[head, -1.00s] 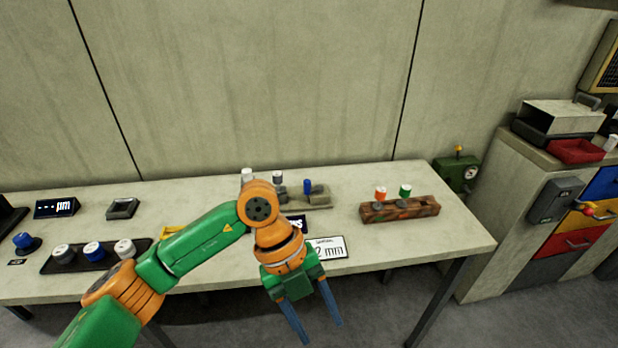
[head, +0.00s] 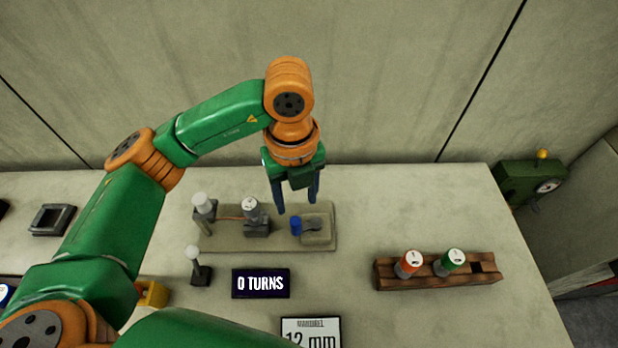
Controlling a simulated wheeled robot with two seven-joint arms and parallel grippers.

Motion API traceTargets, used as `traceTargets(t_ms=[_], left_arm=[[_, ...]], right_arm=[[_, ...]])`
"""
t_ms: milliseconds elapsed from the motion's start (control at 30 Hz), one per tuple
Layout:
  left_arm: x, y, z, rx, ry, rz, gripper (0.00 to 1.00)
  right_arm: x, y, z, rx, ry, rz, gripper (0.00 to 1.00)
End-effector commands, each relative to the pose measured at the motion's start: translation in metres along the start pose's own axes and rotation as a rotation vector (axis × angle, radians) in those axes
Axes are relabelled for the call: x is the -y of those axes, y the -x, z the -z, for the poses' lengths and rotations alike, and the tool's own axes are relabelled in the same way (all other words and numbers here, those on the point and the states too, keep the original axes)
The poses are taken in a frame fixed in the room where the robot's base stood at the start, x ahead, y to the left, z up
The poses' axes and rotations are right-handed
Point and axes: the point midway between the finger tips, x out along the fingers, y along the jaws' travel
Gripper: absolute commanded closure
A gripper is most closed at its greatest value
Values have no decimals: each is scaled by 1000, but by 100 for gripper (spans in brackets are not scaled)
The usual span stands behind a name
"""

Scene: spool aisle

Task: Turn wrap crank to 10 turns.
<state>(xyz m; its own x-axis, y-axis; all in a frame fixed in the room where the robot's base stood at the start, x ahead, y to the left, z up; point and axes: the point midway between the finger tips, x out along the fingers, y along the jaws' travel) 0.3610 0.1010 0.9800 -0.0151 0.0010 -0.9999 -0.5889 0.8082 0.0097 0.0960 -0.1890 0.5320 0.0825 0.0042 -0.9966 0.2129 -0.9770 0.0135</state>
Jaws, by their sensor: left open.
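The wrap fixture is a beige base plate (head: 225,242) on the table. At its right end is the crank, with a blue handle (head: 296,226) and a grey arm on a raised block. A grey-and-white spool (head: 251,210) stands at the middle of the plate, with an orange line running left to a white-topped post (head: 204,207). A dark display (head: 261,283) in front reads "0 TURNS". My left gripper (head: 297,206) is open and points down over the crank, its fingertips close above the blue handle. Whether they touch it I cannot tell. My right gripper is out of view.
A wooden rack (head: 436,273) holds an orange spool (head: 409,263) and a green spool (head: 452,262) at right. A white-topped post (head: 196,265) stands left of the display. A "MANDREL 12 mm" sign (head: 311,332) lies in front. Table between fixture and rack is clear.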

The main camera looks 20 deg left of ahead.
Motion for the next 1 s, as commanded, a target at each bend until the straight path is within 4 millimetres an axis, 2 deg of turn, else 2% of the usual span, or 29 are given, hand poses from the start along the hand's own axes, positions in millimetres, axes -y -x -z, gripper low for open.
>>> traceTargets(t_ms=[67,400,500,700,900,1000], left_arm=[[0,-4,0,-2,0,-2,43],[0,-63,1,-3,1,-2,43],[0,-70,0,-2,0,-1,43],[0,-71,0,-1,0,0,43],[0,-71,0,-1,-1,0,97],[0,-71,0,-1,-1,0,100]], right_arm=[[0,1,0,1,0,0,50],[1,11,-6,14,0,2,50],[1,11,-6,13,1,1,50],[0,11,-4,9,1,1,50],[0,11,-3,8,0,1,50],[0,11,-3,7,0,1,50]])
